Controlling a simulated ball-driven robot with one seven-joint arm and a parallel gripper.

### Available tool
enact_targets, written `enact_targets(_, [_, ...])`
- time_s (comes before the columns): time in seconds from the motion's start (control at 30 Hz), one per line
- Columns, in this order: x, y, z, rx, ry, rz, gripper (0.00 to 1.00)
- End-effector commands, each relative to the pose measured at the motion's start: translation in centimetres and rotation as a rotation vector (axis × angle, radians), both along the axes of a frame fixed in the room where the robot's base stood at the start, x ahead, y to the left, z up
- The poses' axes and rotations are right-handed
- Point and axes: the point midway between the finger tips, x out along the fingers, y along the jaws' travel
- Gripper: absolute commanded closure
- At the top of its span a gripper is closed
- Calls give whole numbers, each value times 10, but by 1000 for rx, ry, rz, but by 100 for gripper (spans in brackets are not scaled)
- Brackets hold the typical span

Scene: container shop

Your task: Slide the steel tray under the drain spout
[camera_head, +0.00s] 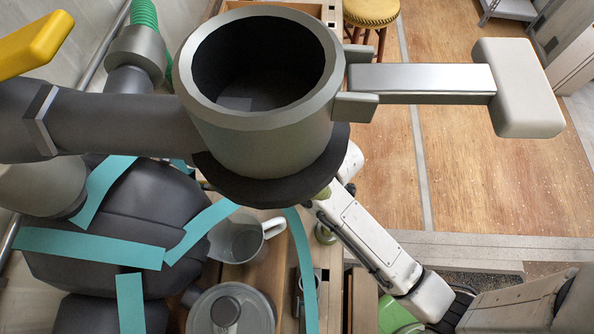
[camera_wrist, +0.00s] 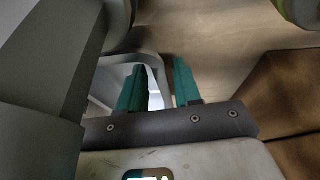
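A grey tray-like thing with a pale inner side (camera_wrist: 116,76) lies on a wooden surface in the wrist view; I take it to be the steel tray. My gripper (camera_wrist: 160,72) shows two teal fingers with a gap between them. The left finger overlaps the tray and the right finger is outside its rounded corner, over wood. Contact with the rim cannot be told. In the head view my gripper and the tray are hidden below the big grey cylinder (camera_head: 262,135). I cannot pick out the drain spout for certain.
The cylinder has a steel bar with a white block (camera_head: 515,88) at right. A grey pipe (camera_head: 115,122) and teal-banded dark body (camera_head: 110,240) fill the left. Wooden floor is open at right.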

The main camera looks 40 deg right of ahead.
Motion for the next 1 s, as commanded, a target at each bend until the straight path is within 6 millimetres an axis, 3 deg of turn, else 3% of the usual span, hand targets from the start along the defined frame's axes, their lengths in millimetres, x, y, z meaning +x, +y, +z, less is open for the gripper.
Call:
enact_targets(0.1, [0,0,0,0,0,0,68])
enact_targets(0.43, [0,0,0,0,0,0,100])
enact_targets(1.0, [0,1,1,1,1,0,100])
